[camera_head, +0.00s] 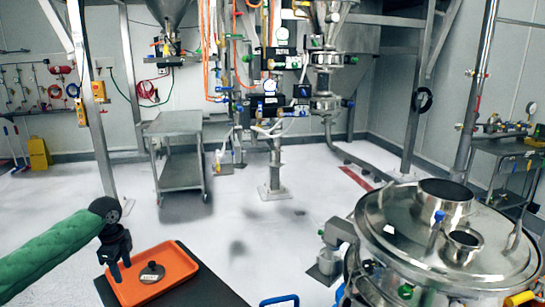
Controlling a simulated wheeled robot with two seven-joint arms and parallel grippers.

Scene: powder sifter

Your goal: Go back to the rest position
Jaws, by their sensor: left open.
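My left arm, in a green sleeve, comes in from the left in the head view. My left gripper (116,268) is black, points down and is open, with nothing seen between its fingers. It shows over the left part of an orange tray (182,263). A small round dark metal piece (152,272) with a knob lies in the tray, to the right of the fingers and apart from them. My right gripper is not in view.
The tray rests on a dark tabletop (208,292) at the bottom. A large steel sifter vessel (400,222) with open ports stands at the right. A steel cart (175,123) stands farther back. Pipes and hoses hang at the centre back. Open white floor lies between.

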